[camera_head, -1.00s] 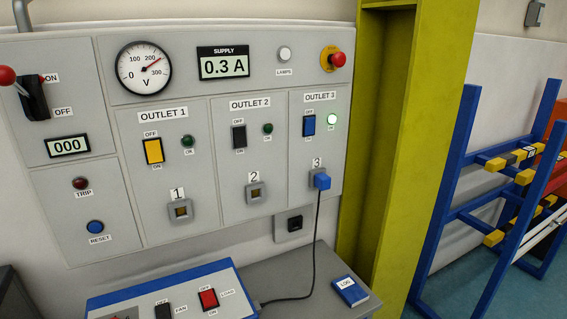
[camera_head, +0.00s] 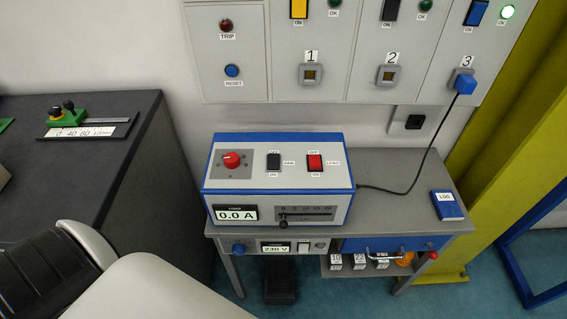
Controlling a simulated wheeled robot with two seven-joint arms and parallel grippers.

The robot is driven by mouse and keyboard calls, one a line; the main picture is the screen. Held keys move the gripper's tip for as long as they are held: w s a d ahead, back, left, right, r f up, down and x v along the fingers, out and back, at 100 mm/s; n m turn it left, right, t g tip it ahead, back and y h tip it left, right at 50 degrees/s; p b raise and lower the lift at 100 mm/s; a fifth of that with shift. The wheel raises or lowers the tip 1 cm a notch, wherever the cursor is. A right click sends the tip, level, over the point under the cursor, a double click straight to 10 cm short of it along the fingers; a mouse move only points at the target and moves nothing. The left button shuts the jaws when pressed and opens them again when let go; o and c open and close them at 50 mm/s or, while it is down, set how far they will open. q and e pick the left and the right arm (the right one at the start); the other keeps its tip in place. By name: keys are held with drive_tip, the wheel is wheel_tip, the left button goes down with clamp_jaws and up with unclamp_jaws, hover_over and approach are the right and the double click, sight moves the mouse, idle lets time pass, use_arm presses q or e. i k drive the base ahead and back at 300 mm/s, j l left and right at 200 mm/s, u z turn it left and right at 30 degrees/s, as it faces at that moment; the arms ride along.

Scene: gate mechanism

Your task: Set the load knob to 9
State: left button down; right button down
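The load box (camera_head: 280,180), blue and white, stands on a grey bench below the panel. A red round knob (camera_head: 231,160) sits at the left of its top, on a grey plate with small marks too small to read. On its front, a scale with a slider has a black knob (camera_head: 283,223) at the left end. The load display (camera_head: 237,214) reads 0.0 A. A black switch (camera_head: 273,162) and a red LOAD switch (camera_head: 315,162) are on top. Neither gripper is in view; only a white and black part of my arm shows at lower left.
A dark counter (camera_head: 75,180) with a green-ended gauge stands left. A blue LOG book (camera_head: 447,205) lies at the bench's right. A cable runs from the box to the blue plug (camera_head: 465,84) in outlet 3. The lower front unit (camera_head: 276,247) reads 230 V.

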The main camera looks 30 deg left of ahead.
sight(232, 161)
drive_tip(key=u, duration=1.4)
